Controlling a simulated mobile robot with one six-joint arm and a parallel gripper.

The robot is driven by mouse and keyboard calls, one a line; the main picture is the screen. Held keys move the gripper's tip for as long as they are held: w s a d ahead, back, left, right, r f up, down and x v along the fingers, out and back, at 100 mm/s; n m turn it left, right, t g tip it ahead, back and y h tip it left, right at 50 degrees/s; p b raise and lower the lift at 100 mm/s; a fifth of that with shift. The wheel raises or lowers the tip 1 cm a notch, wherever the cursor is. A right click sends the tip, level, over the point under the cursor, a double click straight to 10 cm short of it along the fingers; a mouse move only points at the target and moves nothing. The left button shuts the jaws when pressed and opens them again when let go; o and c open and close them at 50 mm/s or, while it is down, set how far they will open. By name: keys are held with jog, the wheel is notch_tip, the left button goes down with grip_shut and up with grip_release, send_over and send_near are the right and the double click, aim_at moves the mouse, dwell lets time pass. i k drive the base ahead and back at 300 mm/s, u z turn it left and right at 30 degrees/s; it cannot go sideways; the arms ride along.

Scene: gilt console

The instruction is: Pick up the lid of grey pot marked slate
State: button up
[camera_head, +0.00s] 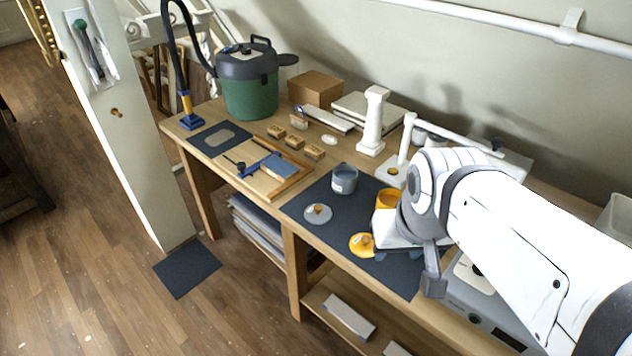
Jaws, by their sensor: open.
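The grey pot (344,179) stands open on the dark mat (330,200) on the workbench, with grey-blue contents showing; no marking is legible at this size. A grey round lid (318,213) with a small brown knob lies flat on the mat, in front and to the left of the pot. A yellow pot (386,199) stands to the right, partly hidden by my arm. Its yellow lid (361,245) lies near the mat's front edge. My gripper (398,257) is open over the mat's right part, right of the yellow lid and apart from the grey lid. My wrist partly hides it.
A wooden tray (268,175) with blue tools lies left of the mat. A white column (374,121) and a white lamp-like stand (405,145) rise behind the pots. A green vacuum (248,90) stands at the far left. The mat around the grey lid is clear.

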aim_at(317, 213)
jog(key=z, duration=2.1)
jog(key=k, duration=0.95)
jog(key=u, duration=1.7)
jog(key=i, duration=1)
jog(key=u, duration=0.05)
